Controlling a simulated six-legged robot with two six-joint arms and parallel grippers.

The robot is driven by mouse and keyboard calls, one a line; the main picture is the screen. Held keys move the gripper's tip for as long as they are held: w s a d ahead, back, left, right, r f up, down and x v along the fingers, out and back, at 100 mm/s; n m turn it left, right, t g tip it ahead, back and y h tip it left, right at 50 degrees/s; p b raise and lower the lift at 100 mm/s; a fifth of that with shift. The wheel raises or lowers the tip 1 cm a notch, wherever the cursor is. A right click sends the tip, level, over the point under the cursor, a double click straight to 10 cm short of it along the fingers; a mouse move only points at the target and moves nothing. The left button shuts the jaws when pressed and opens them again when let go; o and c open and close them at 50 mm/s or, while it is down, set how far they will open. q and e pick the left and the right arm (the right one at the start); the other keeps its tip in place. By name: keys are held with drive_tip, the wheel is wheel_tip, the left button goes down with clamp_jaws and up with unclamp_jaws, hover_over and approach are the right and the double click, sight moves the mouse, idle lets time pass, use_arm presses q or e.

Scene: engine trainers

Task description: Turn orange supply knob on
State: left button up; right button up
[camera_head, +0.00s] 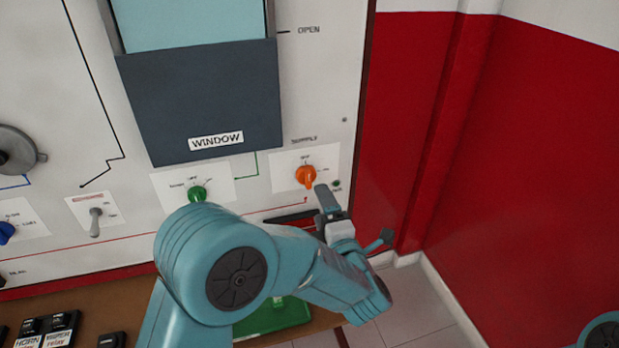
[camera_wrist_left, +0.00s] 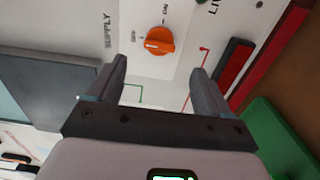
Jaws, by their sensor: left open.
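The orange supply knob (camera_head: 306,177) is on a white plate on the upright panel, under the word SUPPLY. OFF is printed above it and ON to its right. In the left wrist view the knob (camera_wrist_left: 160,40) lies ahead of and between the fingers, with its ridge roughly in line with OFF. My left gripper (camera_head: 309,208) is open just below the knob; its fingers (camera_wrist_left: 158,76) look empty and apart from the knob. The right gripper is not in view.
A green knob (camera_head: 197,194) and a toggle switch (camera_head: 95,222) are to the left on the panel. The dark WINDOW plate (camera_head: 205,105) is above. A green object (camera_head: 285,315) is below, partly behind my left arm. A red wall (camera_head: 540,130) stands at right.

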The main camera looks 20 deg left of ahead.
sight(309, 182)
use_arm(q)
drive_tip(key=p+x, duration=0.1)
drive_tip(key=x, duration=0.8)
drive_tip(key=shift+a+p, duration=0.15)
drive_tip(key=shift+p, duration=0.15)
drive_tip(key=shift+c, duration=0.3)
drive_tip(key=c, duration=1)
